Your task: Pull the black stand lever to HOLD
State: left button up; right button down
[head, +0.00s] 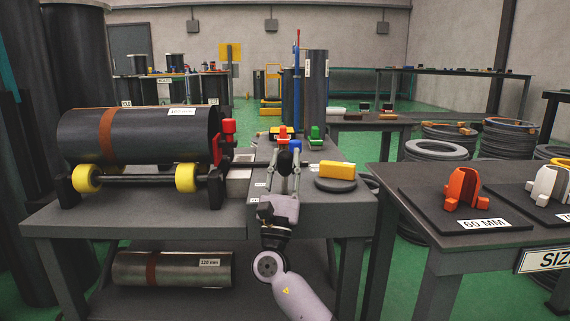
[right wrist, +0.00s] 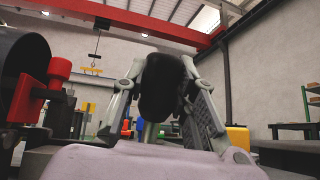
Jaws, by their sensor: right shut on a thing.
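My right gripper (head: 286,155) reaches over the front bench, with its two fingers pointing away from me. In the right wrist view the fingers stand on either side of a rounded black lever knob (right wrist: 160,85), and the gripper (right wrist: 160,95) is shut on it. In the head view the black knob (head: 284,160) shows as a dark patch between the fingers, and its stem is mostly hidden. Small white labels lie on the bench left of the gripper, too small to read. I cannot tell which position the lever is in. My left gripper is not in view.
A large dark cylinder (head: 140,134) rests on yellow rollers (head: 88,178) at the left, with a red fitting (head: 229,131) at its end. A yellow block (head: 337,170) sits on a round grey pad right of my gripper. Orange and white pieces stand on the right table (head: 405,209).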

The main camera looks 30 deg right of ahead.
jog(key=c, duration=1.2)
grip_release()
jog(key=shift+c, duration=0.2)
jog(key=shift+s+f, duration=0.1)
jog(key=shift+a+f, duration=0.15)
jog(key=shift+f, duration=0.05)
jog(key=v, duration=1.1)
jog(key=shift+s, duration=0.2)
jog(key=shift+a+f, duration=0.1)
jog(key=shift+f, duration=0.05)
